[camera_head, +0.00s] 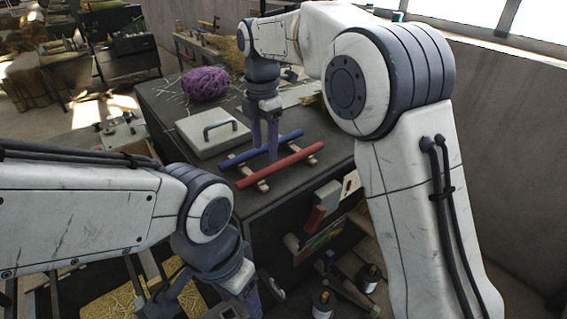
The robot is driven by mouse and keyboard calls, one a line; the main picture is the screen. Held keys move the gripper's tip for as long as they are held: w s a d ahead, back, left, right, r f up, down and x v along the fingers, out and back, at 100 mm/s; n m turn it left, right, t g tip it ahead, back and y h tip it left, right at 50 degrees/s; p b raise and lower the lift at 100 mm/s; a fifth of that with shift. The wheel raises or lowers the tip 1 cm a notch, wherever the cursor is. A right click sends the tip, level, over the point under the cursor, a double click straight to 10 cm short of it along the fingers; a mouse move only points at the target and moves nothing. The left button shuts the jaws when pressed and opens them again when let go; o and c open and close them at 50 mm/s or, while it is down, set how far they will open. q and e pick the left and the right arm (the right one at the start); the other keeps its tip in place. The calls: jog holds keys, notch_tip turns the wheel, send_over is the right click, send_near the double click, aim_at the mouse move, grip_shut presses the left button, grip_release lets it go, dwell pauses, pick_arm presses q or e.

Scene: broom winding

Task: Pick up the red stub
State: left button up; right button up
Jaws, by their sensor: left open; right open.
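The red stub (296,159) is a red rod lying across two small wooden rests on the dark bench (335,165). A blue rod (288,138) lies parallel behind it on the same rests. My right gripper (266,152) points down over the rods with its fingers apart and nothing between them that I can make out. One finger crosses in front of the blue rod and its tip is close to the red stub; I cannot tell if it touches. My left gripper (247,297) is low in front of the bench, open, partly cut off by the bottom edge.
A grey lidded box (195,140) with a handle stands left of the rods. A purple yarn bundle (206,83) and loose straw lie behind it. A red handle (313,222) is on the bench front. Dark spools (323,303) stand below at the right.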

aim_at(265, 170)
jog(key=shift+f, duration=0.35)
jog(key=f, duration=0.1)
jog(key=f+p, duration=0.1)
jog(key=f, duration=0.1)
jog(key=f+p, duration=0.1)
jog(key=shift+s+a+f, duration=0.1)
jog(key=shift+s+f, duration=0.2)
jog(key=shift+s, duration=0.1)
jog(key=shift+f, duration=0.45)
jog(key=shift+c, duration=0.3)
grip_shut()
